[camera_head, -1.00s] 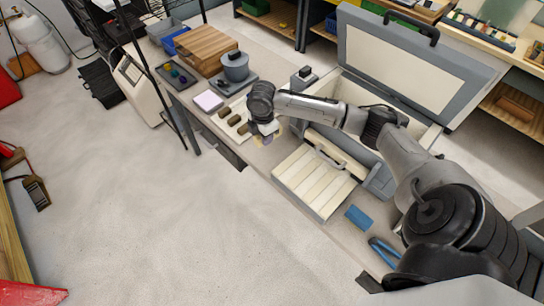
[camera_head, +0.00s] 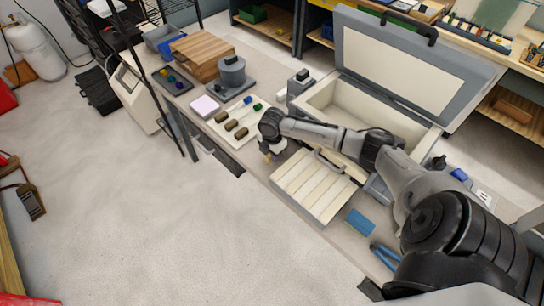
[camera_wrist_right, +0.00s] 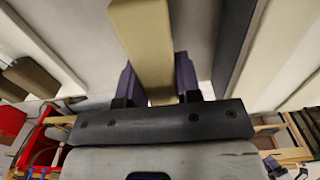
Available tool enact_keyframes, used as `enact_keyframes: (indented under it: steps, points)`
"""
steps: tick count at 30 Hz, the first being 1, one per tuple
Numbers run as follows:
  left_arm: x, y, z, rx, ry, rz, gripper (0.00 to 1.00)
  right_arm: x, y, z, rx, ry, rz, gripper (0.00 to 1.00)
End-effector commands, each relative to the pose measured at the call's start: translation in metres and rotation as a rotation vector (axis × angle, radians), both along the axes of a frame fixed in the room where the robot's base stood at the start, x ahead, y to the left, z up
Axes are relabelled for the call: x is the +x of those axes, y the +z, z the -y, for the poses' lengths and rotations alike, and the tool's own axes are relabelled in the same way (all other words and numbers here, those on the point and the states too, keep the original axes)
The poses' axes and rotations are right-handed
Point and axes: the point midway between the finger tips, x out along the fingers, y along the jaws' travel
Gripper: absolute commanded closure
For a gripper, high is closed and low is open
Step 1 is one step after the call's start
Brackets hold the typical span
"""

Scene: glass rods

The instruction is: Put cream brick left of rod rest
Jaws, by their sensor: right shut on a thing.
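My right gripper (camera_head: 272,149) is shut on the cream brick (camera_wrist_right: 145,40), a long tan block held between dark purple fingers in the right wrist view. In the head view the cream brick (camera_head: 266,158) is a small tan piece below the gripper, near the bench's front edge. I cannot tell whether it touches the bench. Right of the gripper lies a cream slatted panel (camera_head: 305,188) with a grey handle. It may be the rod rest, but I cannot tell for sure. My left gripper is out of view.
Left of the gripper is a white board (camera_head: 242,143) with several brown blocks (camera_head: 232,126) and small coloured pieces. A pale pink block (camera_head: 205,106) lies beyond it. Behind the arm stands an open box with a raised lid (camera_head: 405,60). A blue pad (camera_head: 361,222) and blue pliers (camera_head: 385,256) lie at right.

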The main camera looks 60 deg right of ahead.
Motion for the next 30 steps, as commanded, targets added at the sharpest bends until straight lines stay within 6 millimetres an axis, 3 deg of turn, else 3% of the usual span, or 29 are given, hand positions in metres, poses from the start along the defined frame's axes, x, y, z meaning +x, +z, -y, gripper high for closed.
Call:
enact_keyframes:
  steps: [5, 17, 18, 26, 30]
  points:
    - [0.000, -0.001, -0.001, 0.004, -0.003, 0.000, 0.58, 0.000, -0.022, 0.000, 0.001, -0.001, -0.002, 0.96]
    - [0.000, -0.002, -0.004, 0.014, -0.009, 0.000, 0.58, 0.000, -0.026, 0.000, 0.000, 0.000, 0.000, 0.96]
    - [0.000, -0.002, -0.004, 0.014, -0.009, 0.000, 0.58, 0.000, -0.027, 0.000, 0.000, 0.000, -0.001, 0.67]
    - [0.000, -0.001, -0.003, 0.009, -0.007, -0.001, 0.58, 0.000, -0.026, 0.000, 0.000, 0.000, -0.001, 0.43]
    - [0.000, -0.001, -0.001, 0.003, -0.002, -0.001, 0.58, 0.000, -0.026, 0.000, 0.000, 0.000, -0.001, 0.43]
